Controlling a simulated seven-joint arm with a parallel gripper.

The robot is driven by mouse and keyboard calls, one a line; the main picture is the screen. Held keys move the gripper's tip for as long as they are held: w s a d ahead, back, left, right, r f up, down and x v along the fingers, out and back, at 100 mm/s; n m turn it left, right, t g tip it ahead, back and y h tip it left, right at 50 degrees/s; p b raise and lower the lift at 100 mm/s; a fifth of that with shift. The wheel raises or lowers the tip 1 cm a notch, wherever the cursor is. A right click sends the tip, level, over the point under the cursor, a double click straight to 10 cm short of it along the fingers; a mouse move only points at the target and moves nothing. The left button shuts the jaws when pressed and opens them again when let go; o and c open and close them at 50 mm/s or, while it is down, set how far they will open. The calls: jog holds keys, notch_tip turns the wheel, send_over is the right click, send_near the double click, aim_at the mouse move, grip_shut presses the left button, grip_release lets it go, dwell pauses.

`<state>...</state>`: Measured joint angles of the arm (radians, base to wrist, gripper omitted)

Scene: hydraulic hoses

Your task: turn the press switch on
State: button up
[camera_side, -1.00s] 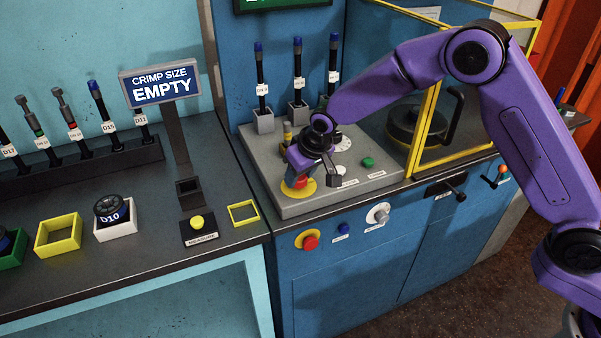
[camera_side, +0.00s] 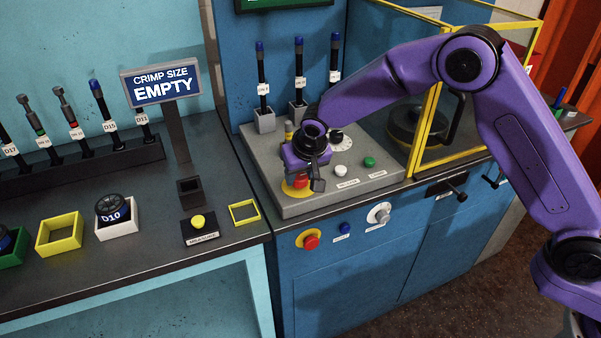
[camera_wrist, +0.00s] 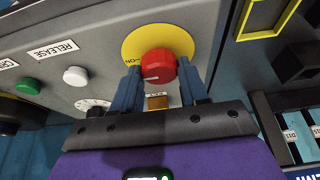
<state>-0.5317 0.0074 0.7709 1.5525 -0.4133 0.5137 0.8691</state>
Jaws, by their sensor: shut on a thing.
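The press switch is a red knob (camera_wrist: 157,66) on a round yellow plate (camera_wrist: 184,38) on the grey press panel. In the wrist view a white line on the knob points left, and an "ON" label shows on the plate at the knob's left. In the side view the knob (camera_side: 300,182) is partly covered by my gripper (camera_side: 309,180). My gripper (camera_wrist: 160,72) is shut on the red knob, one finger on each side.
A white release button (camera_side: 341,171), a green button (camera_side: 369,161) and a dial (camera_side: 337,138) share the panel (camera_side: 345,195). Upright hoses in holders stand behind. A yellow-framed guard (camera_side: 413,130) stands at the right. A red stop button (camera_side: 311,242) is on the cabinet front.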

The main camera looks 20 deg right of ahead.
jog(key=o, duration=1.1)
jog(key=shift+c, duration=0.2)
jog(key=v, duration=1.7)
jog(key=shift+r, duration=0.25)
jog(key=s+d+f+n+g, duration=0.1)
jog(key=s+d+n, duration=0.3)
jog(key=s+d, duration=0.3)
jog(key=s+d+f+n+g, duration=0.2)
jog(key=s+d+n, duration=0.2)
jog(key=s+d, duration=0.4)
jog(key=s+d+f+n+g, duration=0.1)
jog(key=s+d+n, duration=0.3)
jog(key=s, duration=1.5)
jog(key=d+f, duration=0.1)
jog(key=d, duration=0.3)
jog(key=shift+f+n, duration=0.15)
jog(key=shift+n, duration=0.25)
